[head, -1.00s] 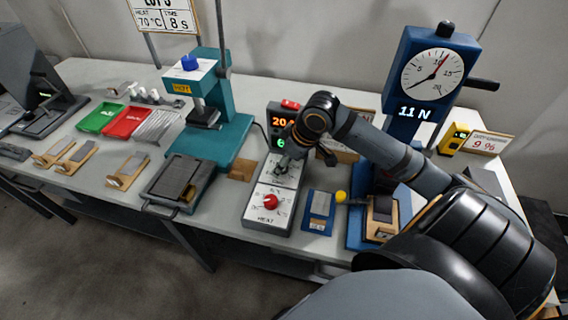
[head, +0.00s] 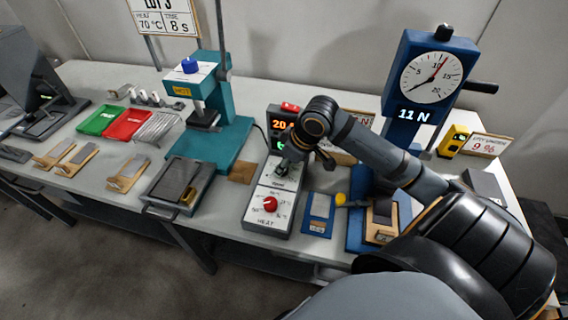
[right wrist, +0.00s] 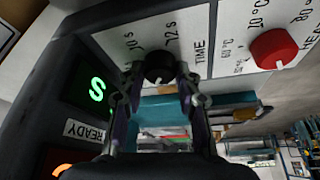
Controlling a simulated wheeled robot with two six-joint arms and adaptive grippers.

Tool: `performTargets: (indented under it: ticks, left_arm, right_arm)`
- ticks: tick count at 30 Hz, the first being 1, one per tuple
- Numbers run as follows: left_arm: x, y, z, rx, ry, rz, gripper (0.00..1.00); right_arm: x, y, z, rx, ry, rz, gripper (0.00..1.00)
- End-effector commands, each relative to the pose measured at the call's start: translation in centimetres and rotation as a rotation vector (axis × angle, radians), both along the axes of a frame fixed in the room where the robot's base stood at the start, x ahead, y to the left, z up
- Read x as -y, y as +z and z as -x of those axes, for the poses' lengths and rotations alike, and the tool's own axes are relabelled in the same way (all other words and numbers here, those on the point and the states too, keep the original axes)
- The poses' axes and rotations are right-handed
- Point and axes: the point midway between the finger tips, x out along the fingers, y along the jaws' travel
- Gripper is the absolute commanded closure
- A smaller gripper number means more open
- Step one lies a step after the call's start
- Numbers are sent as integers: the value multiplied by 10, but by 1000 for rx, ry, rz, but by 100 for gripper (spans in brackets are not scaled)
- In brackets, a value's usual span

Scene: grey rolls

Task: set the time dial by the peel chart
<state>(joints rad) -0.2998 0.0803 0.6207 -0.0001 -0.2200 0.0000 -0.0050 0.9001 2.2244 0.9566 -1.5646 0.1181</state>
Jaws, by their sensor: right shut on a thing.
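The peel chart (head: 165,20) hangs at the top left of the head view and reads HEAT 70 °C, TIME 8 s; its top edge is cut off. The time dial is a black knob (right wrist: 159,67) on the white control panel (right wrist: 140,35), beside the word TIME. My right gripper (right wrist: 160,82) has a finger on each side of the knob and is shut on it. The red heat dial (head: 270,205) is nearer the front of the panel. My left gripper is not in view.
A display (head: 283,122) behind the panel shows orange digits and a green one, partly hidden. A teal press (head: 212,120) stands to the left, a blue force gauge (head: 432,75) to the right. Green (head: 98,119) and red (head: 127,124) trays lie further left.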

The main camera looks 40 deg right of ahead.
Motion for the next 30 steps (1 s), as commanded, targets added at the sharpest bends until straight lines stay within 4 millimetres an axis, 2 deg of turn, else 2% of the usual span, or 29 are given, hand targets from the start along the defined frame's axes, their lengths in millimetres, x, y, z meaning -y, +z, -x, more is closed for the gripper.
performTargets:
  ticks: [5,14,30]
  left_arm:
    - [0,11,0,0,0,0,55]
    - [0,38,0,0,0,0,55]
    - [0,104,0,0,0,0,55]
  right_arm:
    - [-2,3,1,-2,-89,-4,98]
    - [-5,5,1,-5,-352,-9,98]
    - [-7,6,1,-6,-818,-4,98]
